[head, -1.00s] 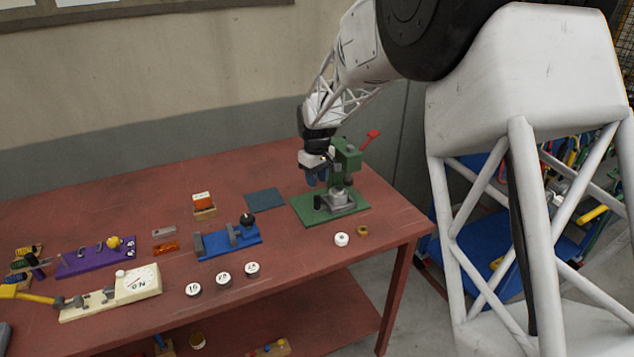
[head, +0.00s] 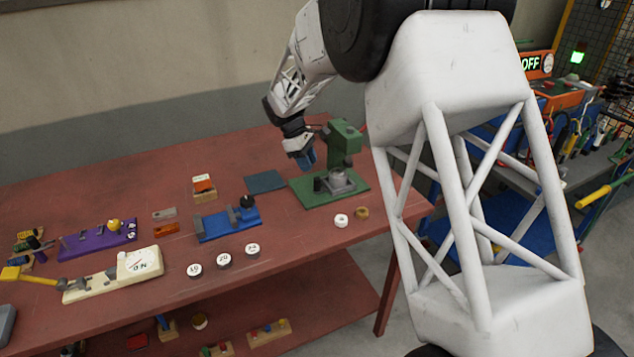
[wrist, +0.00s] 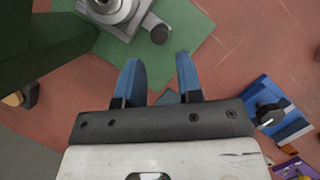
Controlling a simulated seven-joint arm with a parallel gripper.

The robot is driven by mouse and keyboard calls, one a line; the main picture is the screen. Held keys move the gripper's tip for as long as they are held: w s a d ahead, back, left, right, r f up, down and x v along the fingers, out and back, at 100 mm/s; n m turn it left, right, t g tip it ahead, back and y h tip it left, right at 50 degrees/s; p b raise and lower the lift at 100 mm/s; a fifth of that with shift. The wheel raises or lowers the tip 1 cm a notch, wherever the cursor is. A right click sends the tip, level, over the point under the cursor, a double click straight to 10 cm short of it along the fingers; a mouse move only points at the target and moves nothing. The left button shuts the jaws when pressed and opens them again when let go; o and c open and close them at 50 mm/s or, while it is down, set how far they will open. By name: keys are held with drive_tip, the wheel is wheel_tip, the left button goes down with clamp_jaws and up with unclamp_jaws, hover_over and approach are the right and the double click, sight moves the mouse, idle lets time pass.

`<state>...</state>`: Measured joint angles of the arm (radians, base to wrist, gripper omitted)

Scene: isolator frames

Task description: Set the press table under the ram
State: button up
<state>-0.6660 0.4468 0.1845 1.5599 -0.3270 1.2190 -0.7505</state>
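The press (head: 344,140) has a green column and head on a green base plate (head: 312,198) at the table's right end. Its press table (head: 340,181), a grey block with a round top, sits on the base plate. A small dark knob (head: 318,185) stands at its left side. My gripper (head: 307,160) is above and left of the press table, apart from it. In the wrist view, my blue fingers (wrist: 159,72) are spread with nothing between them. The press table (wrist: 112,12) and dark knob (wrist: 160,36) lie beyond the fingertips. Most of the red lever is hidden behind my arm.
A slate mat (head: 265,181) lies left of the base plate. A blue fixture (head: 228,224) is further left. A white ring (head: 341,220) and a brass ring (head: 362,213) lie in front of the press. Numbered round pieces (head: 224,261) line the front.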

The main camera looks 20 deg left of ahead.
sight(316, 178)
drive_tip(key=shift+x, duration=3.85)
clamp_jaws()
